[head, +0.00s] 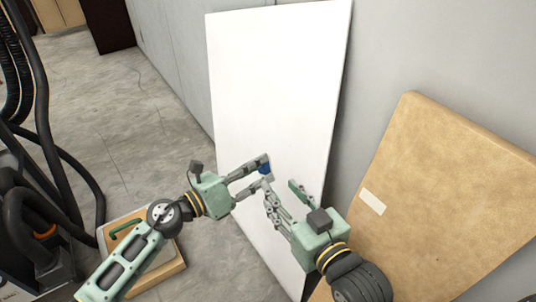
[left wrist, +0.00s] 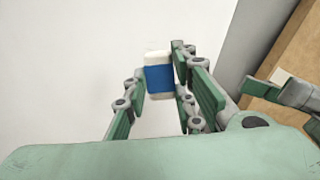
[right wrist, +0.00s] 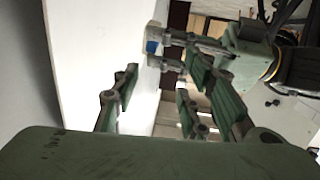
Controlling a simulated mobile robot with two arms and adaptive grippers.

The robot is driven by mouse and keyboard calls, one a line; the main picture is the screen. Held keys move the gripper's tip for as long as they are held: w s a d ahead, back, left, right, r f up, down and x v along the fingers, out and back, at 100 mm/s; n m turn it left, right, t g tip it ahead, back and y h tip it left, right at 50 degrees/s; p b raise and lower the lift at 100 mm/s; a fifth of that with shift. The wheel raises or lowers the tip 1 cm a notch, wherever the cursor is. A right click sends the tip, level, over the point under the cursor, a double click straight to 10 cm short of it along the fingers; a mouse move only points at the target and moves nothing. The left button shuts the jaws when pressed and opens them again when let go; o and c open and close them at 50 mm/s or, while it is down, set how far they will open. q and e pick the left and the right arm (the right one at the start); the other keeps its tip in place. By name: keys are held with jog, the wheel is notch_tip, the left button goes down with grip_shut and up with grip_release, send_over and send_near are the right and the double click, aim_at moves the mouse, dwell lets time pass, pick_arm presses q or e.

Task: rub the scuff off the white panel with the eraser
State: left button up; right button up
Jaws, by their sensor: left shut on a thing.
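The white panel (head: 275,80) leans against the grey wall, tall and tilted. No scuff can be made out on its visible face; my grippers cover part of its lower area. My left gripper (head: 263,175) is shut on the eraser (head: 265,168), a white block with a blue sleeve. In the left wrist view the eraser (left wrist: 158,78) sits between the fingertips, its white end outward, in front of the panel. I cannot tell whether it touches the panel. My right gripper (head: 281,190) is open and empty, just right of the left one and close to the panel.
A tan board (head: 450,170) with a pale label (head: 372,202) leans at the right, close to my right arm. Black hoses (head: 42,100) stand at the left. A shallow wooden-edged tray (head: 172,270) lies under my left arm. The concrete floor (head: 120,120) left of the panel is mostly clear.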

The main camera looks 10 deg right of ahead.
aim_at(270, 160)
pick_arm(q)
jog(key=shift+r+x, duration=0.25)
jog(key=shift+x, duration=1.15)
jog(key=shift+r+x, duration=0.2)
jog(key=shift+x, duration=1.15)
jog(key=shift+d, duration=0.45)
jog(key=shift+w+d+r, duration=0.1)
jog(key=shift+w+d, duration=0.1)
jog(key=shift+d, duration=0.3)
jog(key=shift+w+d, duration=0.1)
jog(key=shift+d, duration=0.25)
pick_arm(e)
jog(key=shift+w+a+r+t, duration=0.1)
jog(key=shift+r+t, duration=0.15)
jog(key=shift+r, duration=0.2)
jog(key=shift+w+a+r+t, duration=0.1)
jog(key=shift+r+t, duration=0.15)
jog(key=shift+r, duration=0.15)
pick_arm(q)
jog(key=shift+d, duration=0.1)
pick_arm(e)
jog(key=shift+r, duration=0.35)
pick_arm(q)
jog(key=shift+w+d+b, duration=0.2)
jog(key=shift+d+b, duration=0.25)
jog(key=shift+d, duration=0.1)
pick_arm(e)
jog(key=shift+a+r+t+y, duration=0.2)
jog(key=shift+r+t+y, duration=0.35)
jog(key=shift+r, duration=0.3)
